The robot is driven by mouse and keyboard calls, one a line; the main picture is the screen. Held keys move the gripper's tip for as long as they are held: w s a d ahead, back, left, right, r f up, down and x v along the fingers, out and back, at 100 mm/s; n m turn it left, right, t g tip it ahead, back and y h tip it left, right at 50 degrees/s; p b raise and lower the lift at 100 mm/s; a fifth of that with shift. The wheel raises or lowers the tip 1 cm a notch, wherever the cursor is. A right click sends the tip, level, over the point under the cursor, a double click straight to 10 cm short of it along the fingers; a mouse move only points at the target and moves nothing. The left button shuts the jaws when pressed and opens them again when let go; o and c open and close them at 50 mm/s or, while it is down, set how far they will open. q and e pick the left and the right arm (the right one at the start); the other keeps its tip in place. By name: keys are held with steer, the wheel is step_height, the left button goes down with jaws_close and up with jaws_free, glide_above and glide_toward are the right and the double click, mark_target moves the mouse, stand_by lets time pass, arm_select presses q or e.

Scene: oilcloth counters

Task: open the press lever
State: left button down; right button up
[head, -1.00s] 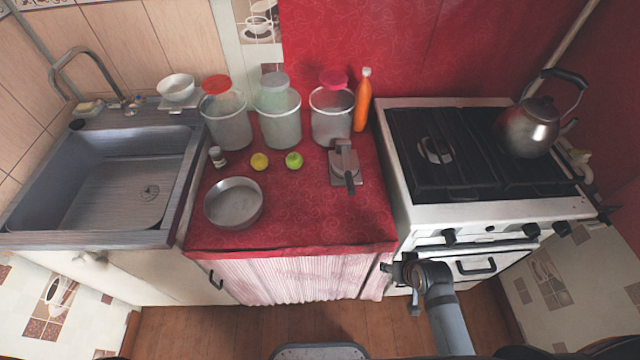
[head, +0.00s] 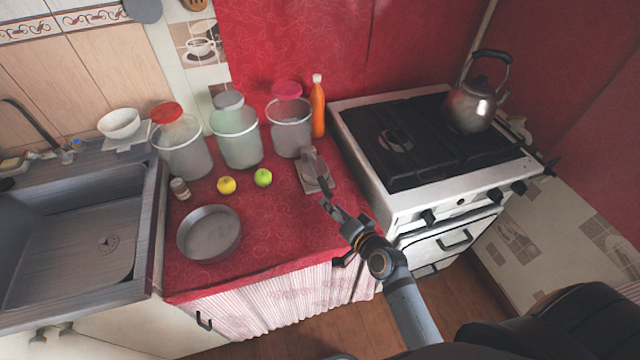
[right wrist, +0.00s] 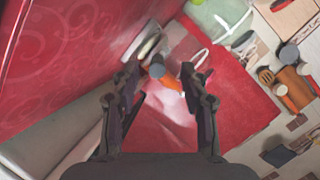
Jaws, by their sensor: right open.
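The press (head: 313,172) is a small grey metal device on the red counter, in front of the pink-lidded jar. Its dark lever (head: 325,203) points toward the front of the counter, and the press looks closed. My right gripper (head: 340,237) is at the counter's front right, close to the lever's end, open and empty. Whether a finger touches the lever cannot be told. My left gripper is not in view.
An orange bottle (head: 318,108) and several lidded jars stand behind the press. A green fruit (head: 263,177), a yellow fruit (head: 227,185) and a round pan (head: 208,233) lie left of it. The stove (head: 400,205) with a kettle (head: 470,105) is at the right.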

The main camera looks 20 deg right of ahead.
mark_target(321, 184)
steer(key=shift+w+d+r+m+t+h, duration=0.15)
steer(key=shift+w+d+m+t+h, duration=0.45)
steer(key=shift+m, duration=0.4)
steer(key=x, duration=1)
steer(key=shift+w+a, duration=0.1)
jaws_close()
